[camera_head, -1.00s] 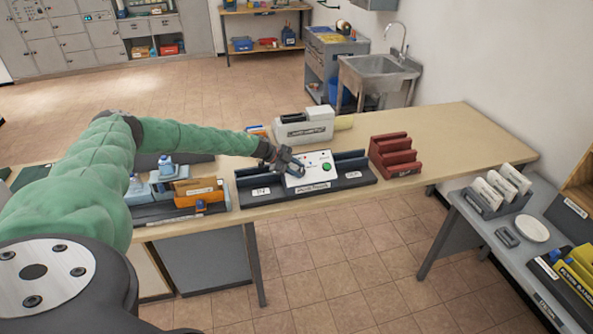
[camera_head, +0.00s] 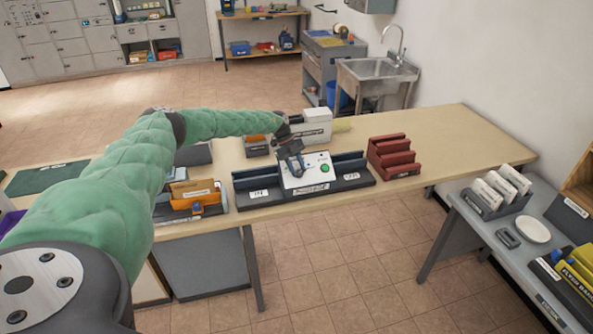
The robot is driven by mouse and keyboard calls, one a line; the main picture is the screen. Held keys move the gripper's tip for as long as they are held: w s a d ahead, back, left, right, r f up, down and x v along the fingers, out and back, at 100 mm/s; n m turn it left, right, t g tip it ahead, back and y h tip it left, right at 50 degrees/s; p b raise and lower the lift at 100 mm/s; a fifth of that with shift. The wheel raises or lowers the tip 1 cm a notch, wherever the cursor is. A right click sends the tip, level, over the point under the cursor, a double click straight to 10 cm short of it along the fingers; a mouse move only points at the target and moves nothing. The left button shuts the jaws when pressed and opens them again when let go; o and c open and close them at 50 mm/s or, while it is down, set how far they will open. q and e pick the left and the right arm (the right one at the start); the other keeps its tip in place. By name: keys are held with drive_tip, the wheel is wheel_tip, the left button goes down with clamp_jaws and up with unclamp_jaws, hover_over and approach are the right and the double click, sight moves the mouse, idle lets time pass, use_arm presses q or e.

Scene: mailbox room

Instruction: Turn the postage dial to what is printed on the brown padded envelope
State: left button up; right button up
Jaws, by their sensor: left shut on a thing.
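The white postage panel (camera_head: 315,172) with a green button stands in the middle of a dark unit on the long wooden table. My left gripper (camera_head: 295,170) is over the left part of this panel, pointing down, and is shut on the dial there. The gripper hides the dial, so its pointer and setting cannot be read. My right gripper is not in view.
Dark slotted holders flank the panel, with small white labels (camera_head: 258,194) in front. A red rack (camera_head: 395,158) stands to the right and a grey-white machine (camera_head: 318,122) behind. The table's right end (camera_head: 460,145) is clear.

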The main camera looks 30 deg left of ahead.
use_arm(q)
drive_tip(key=shift+d+f, duration=0.1)
drive_tip(key=shift+d, duration=0.05)
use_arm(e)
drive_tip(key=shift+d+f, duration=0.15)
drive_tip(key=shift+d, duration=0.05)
use_arm(q)
drive_tip(key=o, duration=1)
drive_tip(key=shift+c, duration=0.2)
drive_tip(key=shift+w+a+r+b, duration=0.1)
drive_tip(key=shift+a+r+b, duration=0.35)
drive_tip(key=shift+b, duration=0.1)
drive_tip(key=shift+a+r+b, duration=0.3)
drive_tip(key=shift+r+b, duration=0.15)
drive_tip(key=shift+r, duration=0.05)
drive_tip(key=b+v, duration=0.2)
drive_tip(key=v, duration=0.2)
drive_tip(key=shift+w+d, duration=0.1)
drive_tip(key=shift+w, duration=0.05)
drive_tip(key=shift+v, duration=0.8)
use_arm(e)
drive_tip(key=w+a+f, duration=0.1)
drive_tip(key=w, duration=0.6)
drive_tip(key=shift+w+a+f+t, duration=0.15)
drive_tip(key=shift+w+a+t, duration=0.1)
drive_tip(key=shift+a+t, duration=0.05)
use_arm(q)
drive_tip(key=shift+d, duration=0.15)
